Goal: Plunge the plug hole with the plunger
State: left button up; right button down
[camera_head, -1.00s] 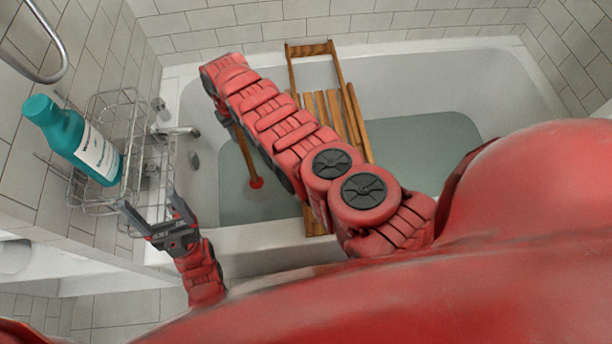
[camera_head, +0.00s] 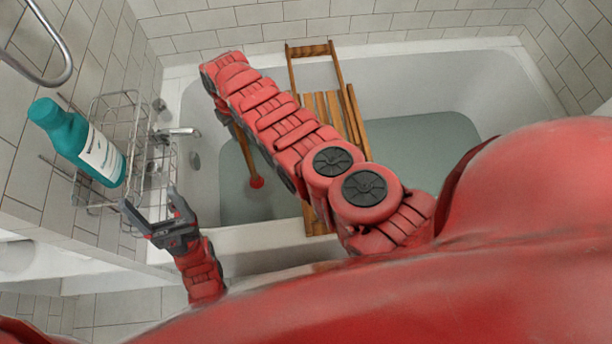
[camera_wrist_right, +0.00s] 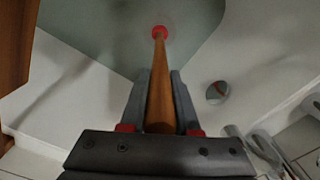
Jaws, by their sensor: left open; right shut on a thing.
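The plunger has a wooden handle (camera_wrist_right: 158,85) and a red cup (camera_head: 257,182). In the right wrist view the red cup (camera_wrist_right: 160,31) is at the far end of the handle, over the water. My right gripper (camera_wrist_right: 160,78) is shut on the handle; in the head view my right arm hides most of this gripper. The bathtub (camera_head: 205,172) holds greyish water (camera_head: 240,203). The plug hole is not clearly seen; a round fitting (camera_wrist_right: 217,92) shows on the tub wall in the right wrist view. My left gripper (camera_head: 147,207) is open and empty near the wire rack.
A wire rack (camera_head: 112,108) on the left wall holds a teal bottle (camera_head: 70,135). A tap (camera_head: 180,132) sits on the tub's left end. A wooden bath tray (camera_head: 292,75) spans the tub beyond my right arm. The tub's right side is open water.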

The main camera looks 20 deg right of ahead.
jog(key=shift+s+f+b, duration=0.1)
jog(key=shift+f+b, duration=0.6)
jog(key=shift+f, duration=0.2)
jog(key=shift+r+p, duration=1.1)
jog(key=shift+r, duration=0.15)
jog(key=shift+w+r+p, duration=0.2)
jog(key=shift+r+p, duration=0.85)
jog(key=shift+p, duration=0.05)
notch_tip(320, 180, up, 10)
jog(key=p, duration=0.8)
jog(key=shift+f, duration=0.15)
jog(key=shift+s, duration=0.1)
